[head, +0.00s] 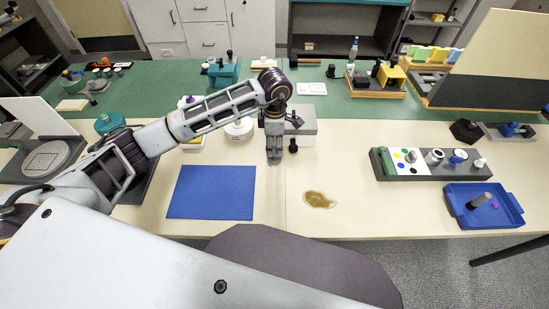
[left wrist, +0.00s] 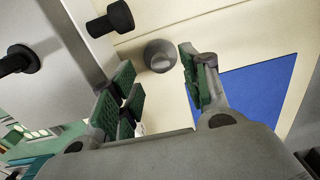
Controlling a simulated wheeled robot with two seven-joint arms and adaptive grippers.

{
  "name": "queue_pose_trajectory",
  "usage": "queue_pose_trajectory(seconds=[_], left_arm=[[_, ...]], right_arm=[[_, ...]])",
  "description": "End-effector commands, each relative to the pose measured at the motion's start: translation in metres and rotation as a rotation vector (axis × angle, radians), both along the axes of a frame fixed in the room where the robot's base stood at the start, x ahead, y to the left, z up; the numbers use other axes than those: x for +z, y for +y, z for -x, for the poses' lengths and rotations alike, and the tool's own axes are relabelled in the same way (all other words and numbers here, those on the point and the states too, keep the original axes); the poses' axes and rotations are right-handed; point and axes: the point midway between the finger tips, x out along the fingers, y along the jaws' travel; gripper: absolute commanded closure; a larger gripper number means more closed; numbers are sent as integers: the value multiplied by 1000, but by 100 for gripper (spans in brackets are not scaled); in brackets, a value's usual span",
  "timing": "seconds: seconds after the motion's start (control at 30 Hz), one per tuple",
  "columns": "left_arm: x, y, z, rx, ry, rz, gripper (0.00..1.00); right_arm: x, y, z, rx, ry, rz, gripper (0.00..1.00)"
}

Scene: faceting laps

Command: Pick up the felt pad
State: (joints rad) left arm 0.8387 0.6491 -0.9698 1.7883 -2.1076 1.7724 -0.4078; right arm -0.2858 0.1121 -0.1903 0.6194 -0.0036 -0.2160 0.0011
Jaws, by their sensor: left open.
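A small grey round piece (left wrist: 160,55), which looks like the felt pad, lies on the cream table top in the left wrist view. My left gripper (head: 275,155) points down at the table in the head view, and its fingers hide most of the spot beneath. In the left wrist view the left gripper (left wrist: 155,85) is open, its green-lined fingers spread apart. The grey piece shows beyond and between the fingertips, nearer the right one, and I see no grip on it. My right gripper is not in view.
A grey box (head: 302,128) with black knobs (left wrist: 110,18) stands close by the left gripper. A blue mat (head: 212,192) lies to its left. A brown stain (head: 319,200) lies to the right. A grey rack (head: 425,170) and a blue tray (head: 484,207) stand farther right.

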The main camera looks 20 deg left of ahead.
Motion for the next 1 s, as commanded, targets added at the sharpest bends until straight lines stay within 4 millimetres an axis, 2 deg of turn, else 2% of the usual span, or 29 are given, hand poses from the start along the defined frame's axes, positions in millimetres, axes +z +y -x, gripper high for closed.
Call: queue_pose_trajectory(seconds=[0.37,0.77,1.0], left_arm=[[-5,0,0,0,1,0,54],[-42,1,1,1,2,0,54],[-52,0,1,0,0,0,54]], right_arm=[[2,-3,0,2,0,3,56],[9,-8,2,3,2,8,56],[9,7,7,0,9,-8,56]])
